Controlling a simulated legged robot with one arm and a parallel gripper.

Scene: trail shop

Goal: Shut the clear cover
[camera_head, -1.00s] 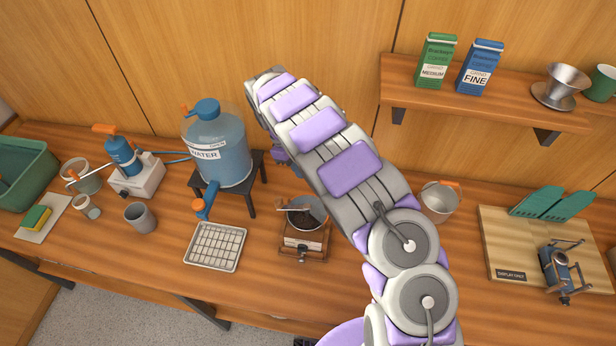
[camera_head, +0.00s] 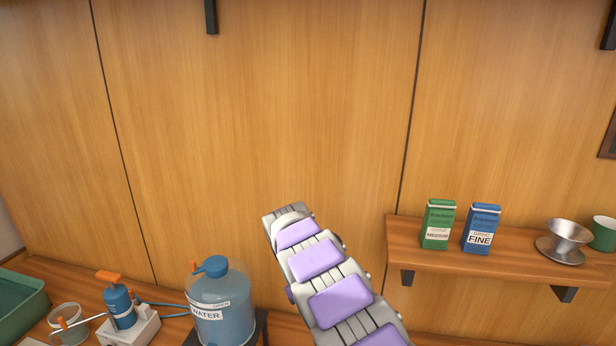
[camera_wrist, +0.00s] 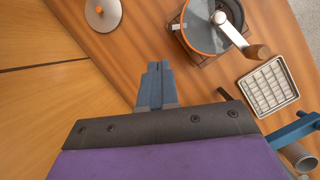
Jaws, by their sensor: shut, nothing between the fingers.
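The grinder shows only in the wrist view, at the top right. Its round top has an orange rim and a grey, partly see-through disc (camera_wrist: 203,30), which looks like the clear cover. I cannot tell how far it stands open. A metal crank (camera_wrist: 228,22) with a wooden knob (camera_wrist: 256,51) crosses the right side of the top. My gripper (camera_wrist: 158,66) has its blue fingers together and empty, to the lower left of the grinder and apart from it in the picture. In the head view my arm hides the gripper, and the grinder is out of frame.
A grid tray (camera_wrist: 268,87) lies right of the grinder, with a grey cup (camera_wrist: 298,157) below it. A round metal thing with an orange knob (camera_wrist: 103,13) is at upper left. The water jug (camera_head: 222,310) stands left of my arm; the shelf (camera_head: 500,268) is at right.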

